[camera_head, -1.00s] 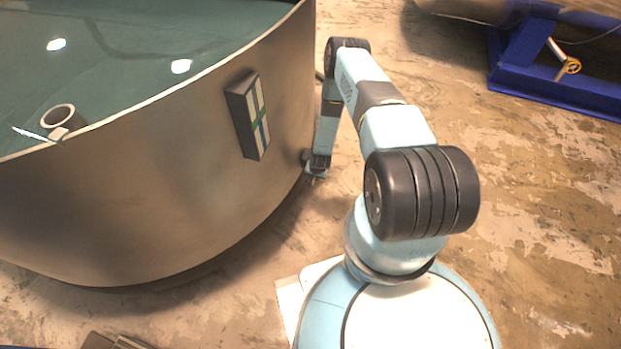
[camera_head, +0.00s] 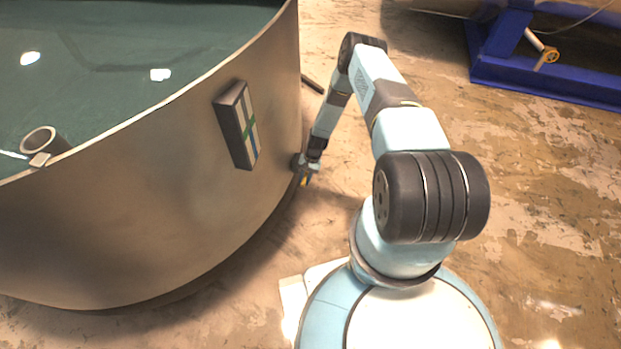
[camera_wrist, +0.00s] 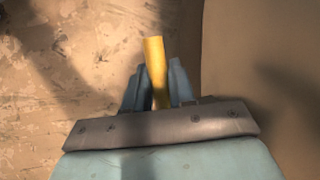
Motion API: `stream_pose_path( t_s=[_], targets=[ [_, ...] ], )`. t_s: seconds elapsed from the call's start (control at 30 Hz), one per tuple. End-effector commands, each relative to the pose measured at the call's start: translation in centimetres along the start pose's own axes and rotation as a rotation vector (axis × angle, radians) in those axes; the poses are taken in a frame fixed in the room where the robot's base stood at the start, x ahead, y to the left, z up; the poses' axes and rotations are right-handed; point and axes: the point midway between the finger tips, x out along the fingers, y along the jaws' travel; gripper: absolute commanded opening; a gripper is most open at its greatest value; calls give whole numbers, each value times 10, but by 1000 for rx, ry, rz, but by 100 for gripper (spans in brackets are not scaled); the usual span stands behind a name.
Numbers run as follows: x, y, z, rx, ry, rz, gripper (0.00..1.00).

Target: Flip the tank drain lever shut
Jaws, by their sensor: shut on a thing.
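The round metal tank (camera_head: 150,215) fills the left of the head view, with greenish liquid in it. My gripper (camera_head: 305,178) is low beside the tank's right side wall. In the wrist view my gripper (camera_wrist: 158,88) is shut on a yellow lever (camera_wrist: 154,55), which stands between the two blue-grey fingers and sticks out past their tips. In the head view only a small yellow bit of the lever (camera_head: 304,183) shows at the fingertips. The valve body and the lever's pivot are hidden or too small to make out.
A dark box with a striped face (camera_head: 238,125) is fixed to the tank wall. A short pipe (camera_head: 42,143) stands at the tank's rim. The floor right of my arm is clear.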

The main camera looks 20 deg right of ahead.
Motion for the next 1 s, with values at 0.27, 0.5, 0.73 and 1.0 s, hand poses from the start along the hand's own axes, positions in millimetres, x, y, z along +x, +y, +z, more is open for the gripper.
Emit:
stream_pose_path(
  t_s=[0.27,0.5,0.73,1.0],
  targets=[
    [1,-8,4,-10,-24,1,0],
    [1,-8,3,-11,-23,2,0],
    [1,-8,4,-11,-24,3,40],
    [2,-8,5,-12,-25,3,45]
  ],
)
